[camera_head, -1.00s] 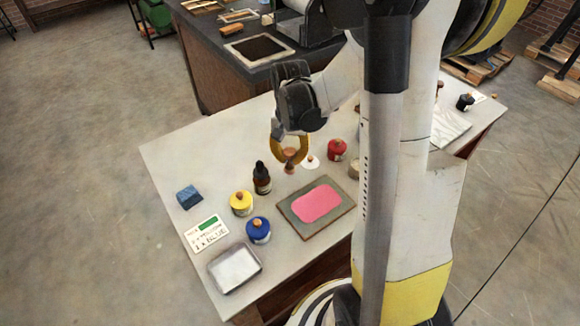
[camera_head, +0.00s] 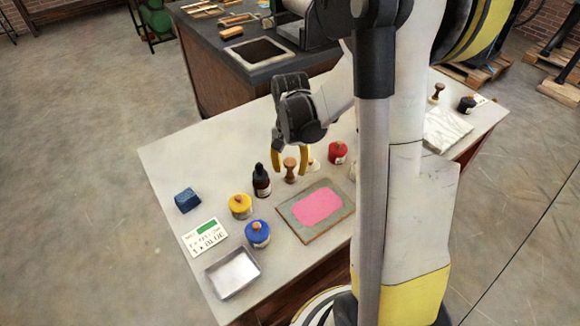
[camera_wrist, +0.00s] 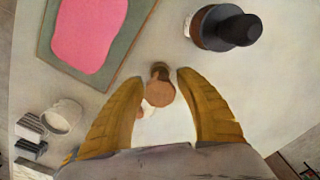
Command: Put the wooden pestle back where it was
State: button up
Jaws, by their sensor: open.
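The wooden pestle (camera_head: 289,177) stands upright on the pale table between the dark dropper bottle (camera_head: 261,182) and the pink slab (camera_head: 318,207). My gripper (camera_head: 290,165) is open just above it, with a yellow finger on either side of its upper part. In the wrist view the pestle (camera_wrist: 160,91) shows between the open fingertips, with clear gaps to both fingers.
The red jar (camera_head: 338,152) stands close to the right of my gripper. A yellow jar (camera_head: 240,206), blue jar (camera_head: 258,234), blue block (camera_head: 187,200), label card (camera_head: 205,236) and white tray (camera_head: 233,275) are nearer the left. The table's far left is clear.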

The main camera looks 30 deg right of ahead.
notch_tip(320, 180, up, 12)
jog(key=p, duration=0.4)
jog(key=shift+p, duration=0.4)
jog(key=s+a+r+n+t, duration=0.7)
jog(key=s+a+r+n, duration=0.1)
jog(key=a, duration=0.5)
jog(key=s+r, duration=0.1)
jog(key=s, duration=0.1)
jog(key=shift+s+a+r+n, duration=0.25)
jog(key=shift+s+r+n, duration=0.05)
jog(key=shift+s+r, duration=0.1)
